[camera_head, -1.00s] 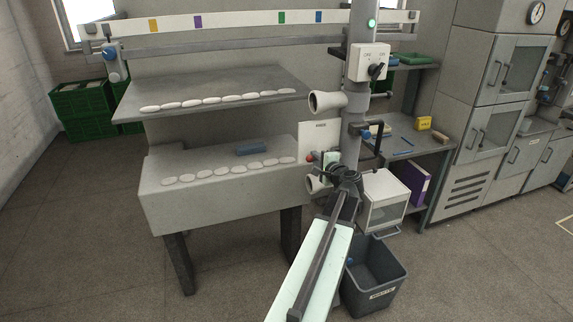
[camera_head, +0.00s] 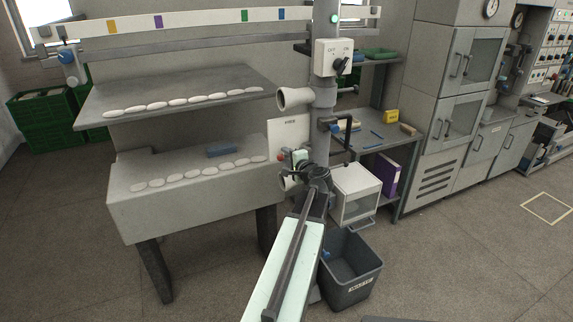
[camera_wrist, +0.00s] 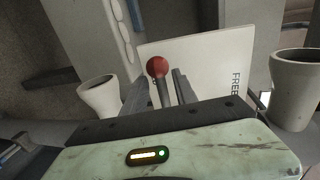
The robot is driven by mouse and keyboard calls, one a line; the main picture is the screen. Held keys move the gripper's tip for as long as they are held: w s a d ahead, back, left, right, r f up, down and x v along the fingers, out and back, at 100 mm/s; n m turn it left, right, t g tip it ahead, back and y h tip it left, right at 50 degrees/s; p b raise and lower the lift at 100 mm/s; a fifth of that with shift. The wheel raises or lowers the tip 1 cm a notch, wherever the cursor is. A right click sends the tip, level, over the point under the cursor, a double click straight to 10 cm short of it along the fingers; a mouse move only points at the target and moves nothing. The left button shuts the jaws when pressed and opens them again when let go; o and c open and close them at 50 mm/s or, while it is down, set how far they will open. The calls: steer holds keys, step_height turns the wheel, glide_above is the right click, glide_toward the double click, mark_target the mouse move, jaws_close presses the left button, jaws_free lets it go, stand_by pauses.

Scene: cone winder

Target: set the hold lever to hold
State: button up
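The hold lever has a red ball knob (camera_wrist: 157,67) on a dark stem. It stands in front of a white plate (camera_wrist: 205,55) marked FREE; the rest of the plate is partly hidden. In the wrist view my gripper (camera_wrist: 161,80) is open, with one dark finger on each side of the stem. Gaps show beside the stem, and the knob sticks out past the fingertips.
Pale cone-shaped parts stand left (camera_wrist: 99,97) and right (camera_wrist: 295,88) of the gripper in the wrist view. A grey post (camera_head: 325,110) carries a switch box (camera_head: 333,57). A grey bin (camera_head: 350,285) and a white box (camera_head: 353,192) are close on the right.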

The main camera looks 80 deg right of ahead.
steer(key=p+v, duration=0.1)
steer(key=v, duration=0.6)
steer(key=shift+s+a, duration=0.25)
steer(key=shift+a, duration=0.05)
